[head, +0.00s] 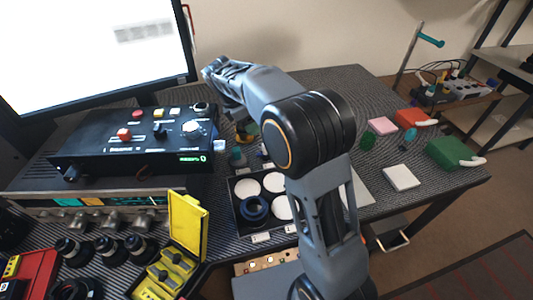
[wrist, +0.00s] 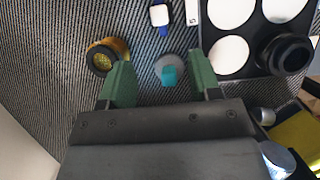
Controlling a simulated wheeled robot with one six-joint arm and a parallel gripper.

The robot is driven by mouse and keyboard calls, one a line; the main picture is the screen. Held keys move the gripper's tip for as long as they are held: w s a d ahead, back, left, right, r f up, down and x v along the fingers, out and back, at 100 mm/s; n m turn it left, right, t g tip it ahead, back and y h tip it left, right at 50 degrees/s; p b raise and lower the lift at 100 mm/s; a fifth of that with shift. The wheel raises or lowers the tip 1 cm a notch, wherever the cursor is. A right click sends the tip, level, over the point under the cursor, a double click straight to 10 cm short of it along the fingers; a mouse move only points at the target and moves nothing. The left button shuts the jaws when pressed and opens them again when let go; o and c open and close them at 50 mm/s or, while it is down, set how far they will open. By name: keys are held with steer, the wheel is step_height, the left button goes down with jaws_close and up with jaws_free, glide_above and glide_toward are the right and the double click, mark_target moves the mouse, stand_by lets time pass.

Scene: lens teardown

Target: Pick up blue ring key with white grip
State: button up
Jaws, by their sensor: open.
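A small key with a white grip (wrist: 160,15) and a blue part (wrist: 163,32) below it lies on the dark striped mat near the top middle of the wrist view. It looks thin, and I cannot make out a ring shape. My gripper (wrist: 160,64) is open, with two green fingers spread apart and nothing held between them. The key lies beyond the fingertips in the picture. A teal piece on a grey disc (wrist: 168,75) shows between the fingers. In the head view my arm covers part of this area, and I cannot clearly make out the key there.
A black tray with white round recesses holds a dark ring (wrist: 285,52) at right. A yellow-and-black ring (wrist: 105,55) lies left of the fingers. A black control box (head: 130,140) and an open yellow case (head: 187,225) stand nearby. A green block (head: 452,152) lies at far right.

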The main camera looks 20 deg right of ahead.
steer(key=b+x, duration=0.2)
steer(key=x, duration=1)
steer(key=shift+d+f, duration=0.25)
steer(key=shift+f, duration=0.1)
steer(key=c, duration=1)
steer(key=shift+r, duration=0.1)
